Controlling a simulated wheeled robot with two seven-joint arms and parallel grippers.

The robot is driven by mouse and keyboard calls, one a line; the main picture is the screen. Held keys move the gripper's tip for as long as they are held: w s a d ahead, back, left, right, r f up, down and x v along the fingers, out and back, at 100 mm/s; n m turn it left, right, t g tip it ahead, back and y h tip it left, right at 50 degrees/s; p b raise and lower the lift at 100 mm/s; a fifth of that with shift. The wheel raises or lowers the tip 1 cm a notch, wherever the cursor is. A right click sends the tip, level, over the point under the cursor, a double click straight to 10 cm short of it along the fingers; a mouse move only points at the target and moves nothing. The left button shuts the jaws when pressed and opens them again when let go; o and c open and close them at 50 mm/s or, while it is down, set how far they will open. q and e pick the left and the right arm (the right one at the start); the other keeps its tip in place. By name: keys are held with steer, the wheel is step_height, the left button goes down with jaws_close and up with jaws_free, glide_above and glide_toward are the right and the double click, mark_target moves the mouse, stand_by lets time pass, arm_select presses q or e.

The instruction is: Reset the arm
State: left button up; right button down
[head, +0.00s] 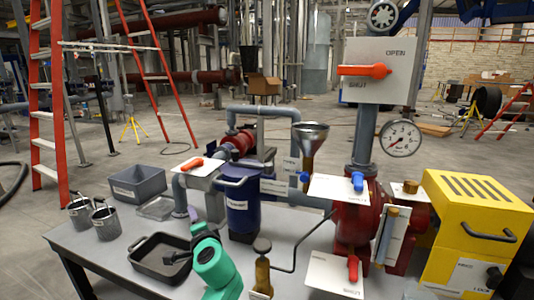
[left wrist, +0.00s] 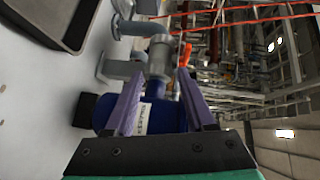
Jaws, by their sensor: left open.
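My left arm, teal with a dark end, comes in at the bottom middle of the head view. Its gripper (head: 204,233) is over the grey table, right of the black tray and in front of the blue vessel. In the left wrist view the two purple fingers of this gripper (left wrist: 161,88) are spread apart with nothing gripped. The blue vessel (head: 243,208) with a white label also shows beyond and between the fingers in the wrist view (left wrist: 168,117); contact cannot be told. My right gripper is not in view.
The black tray (head: 138,262), a grey bin (head: 138,184) and two small buckets (head: 105,222) stand on the table (head: 90,247) at left. An orange-handled valve (head: 192,164) is behind the gripper. A funnel (head: 310,131), red pump body (head: 352,222) and yellow housing (head: 440,235) crowd the right.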

arm_select(q)
steer(key=s+a+f+n+g+h, duration=0.2)
steer(key=s+a+f+n+g, duration=0.1)
steer(key=s+f, duration=0.45)
steer(key=s+a+f+n+g+h, duration=0.1)
steer(key=s+a+f+n+g, duration=0.15)
steer(key=s+f, duration=0.55)
steer(key=s+d+f+n+g+h, duration=0.1)
steer(key=s+f+n+g+h, duration=0.15)
steer(key=s, duration=0.65)
steer(key=s+d+f+n+g+h, duration=0.1)
steer(key=s+d+f+g+h, duration=0.2)
steer(key=s, duration=0.7)
step_height(320, 180, down, 24)
steer(key=s+a+g, duration=0.1)
steer(key=s, duration=0.1)
steer(key=s+a+f+g, duration=0.1)
steer(key=s+a+f, duration=0.2)
steer(key=s+f, duration=1.3)
step_height(320, 180, up, 16)
steer(key=p, duration=1.4)
steer(key=shift+s+r+m+y+p, duration=0.15)
steer(key=shift+s+m+y+p, duration=0.2)
steer(key=shift+m+y, duration=0.1)
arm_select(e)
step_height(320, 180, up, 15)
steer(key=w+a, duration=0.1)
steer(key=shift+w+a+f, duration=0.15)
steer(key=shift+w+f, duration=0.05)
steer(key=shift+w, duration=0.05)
